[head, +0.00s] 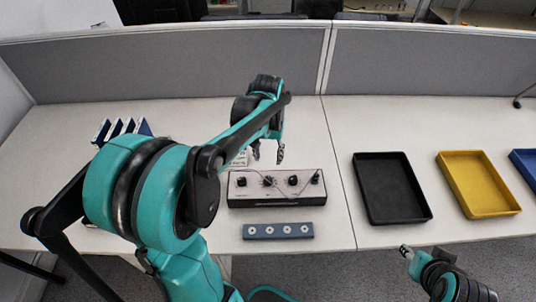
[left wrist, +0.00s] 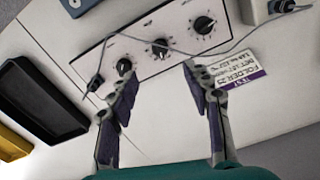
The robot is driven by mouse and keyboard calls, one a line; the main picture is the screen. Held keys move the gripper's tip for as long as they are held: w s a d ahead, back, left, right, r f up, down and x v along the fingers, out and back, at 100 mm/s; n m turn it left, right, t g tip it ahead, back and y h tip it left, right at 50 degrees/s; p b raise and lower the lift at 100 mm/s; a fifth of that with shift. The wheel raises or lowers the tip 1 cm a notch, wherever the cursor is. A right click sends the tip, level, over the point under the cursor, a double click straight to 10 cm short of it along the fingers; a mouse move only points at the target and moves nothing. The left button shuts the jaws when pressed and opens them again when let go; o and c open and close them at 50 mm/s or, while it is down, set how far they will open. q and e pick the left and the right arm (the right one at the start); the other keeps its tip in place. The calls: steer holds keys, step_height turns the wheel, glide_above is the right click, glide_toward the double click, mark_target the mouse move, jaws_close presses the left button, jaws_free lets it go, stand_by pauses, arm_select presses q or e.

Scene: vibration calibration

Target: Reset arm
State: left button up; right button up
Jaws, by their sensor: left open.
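My left gripper (head: 267,155) is open and empty. It hangs fingers down above the table, behind the control box in the head view. In the left wrist view its two fingers (left wrist: 158,76) are spread apart, with bare table between them. The control box (head: 286,194) has a pale panel with black knobs and a thin cable lying over it; its panel also shows in the left wrist view (left wrist: 138,42). My right gripper (head: 406,252) shows only small at the lower right, low in front of the table edge. Its jaws cannot be made out.
A blue-grey strip (head: 263,231) with several round pieces lies in front of the box. A black tray (head: 390,219) and a yellow tray (head: 482,212) stand empty to the right, a blue one (head: 523,164) beyond. A printed label (left wrist: 243,72) lies near the box. A grey partition (head: 420,65) stands behind.

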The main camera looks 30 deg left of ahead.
stand_by(0.5)
arm_select(q)
steer(key=s+d+r+m+t, duration=0.3)
steer(key=s+d+t, duration=0.4)
steer(key=s+d, duration=0.3)
steer(key=shift+s+d+r, duration=0.15)
steer(key=shift+s+d, duration=0.15)
steer(key=shift+s, duration=0.25)
